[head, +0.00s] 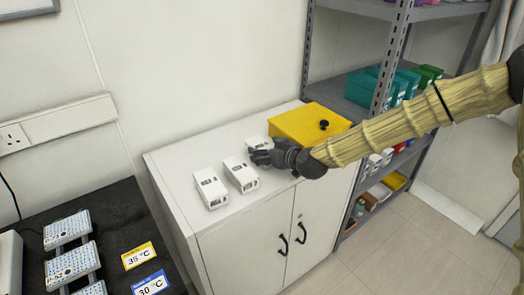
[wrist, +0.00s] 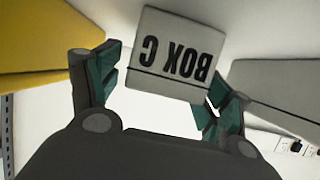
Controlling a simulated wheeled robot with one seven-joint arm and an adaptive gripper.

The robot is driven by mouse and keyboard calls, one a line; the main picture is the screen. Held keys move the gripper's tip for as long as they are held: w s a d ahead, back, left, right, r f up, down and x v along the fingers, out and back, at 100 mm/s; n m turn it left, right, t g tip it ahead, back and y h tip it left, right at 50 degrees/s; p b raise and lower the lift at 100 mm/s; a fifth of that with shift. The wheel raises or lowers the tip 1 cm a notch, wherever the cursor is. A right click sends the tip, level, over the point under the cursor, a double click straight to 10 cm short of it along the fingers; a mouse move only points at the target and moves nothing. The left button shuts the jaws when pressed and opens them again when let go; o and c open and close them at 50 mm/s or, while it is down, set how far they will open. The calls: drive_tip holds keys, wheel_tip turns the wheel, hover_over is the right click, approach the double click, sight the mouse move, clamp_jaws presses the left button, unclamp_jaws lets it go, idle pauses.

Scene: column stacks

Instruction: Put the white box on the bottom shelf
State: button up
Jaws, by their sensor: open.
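Three white boxes sit in a row on the white cabinet (head: 165,170): a left box (head: 210,188), a middle box (head: 241,174) and a right box (head: 257,142). My gripper (head: 261,156) is at the right box and partly hides it. In the wrist view, a white box (wrist: 178,50) lettered "BOX C" upside down lies between the fingers of my open gripper (wrist: 162,84). I cannot tell whether the fingers touch it. The grey metal shelf rack (head: 398,50) stands right of the cabinet; its bottom shelf (head: 380,190) holds small items and is partly hidden.
A yellow box (head: 308,122) with a black knob stands close to the right box on the cabinet. Teal boxes (head: 388,88) fill part of a higher shelf. A black table (head: 105,215) with racks and temperature cards is at the left. Floor (head: 375,265) before the rack is clear.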

drive_tip(key=shift+x, duration=1.3)
drive_tip(key=shift+c, duration=0.2)
drive_tip(key=c, duration=1)
drive_tip(key=shift+c, duration=0.7)
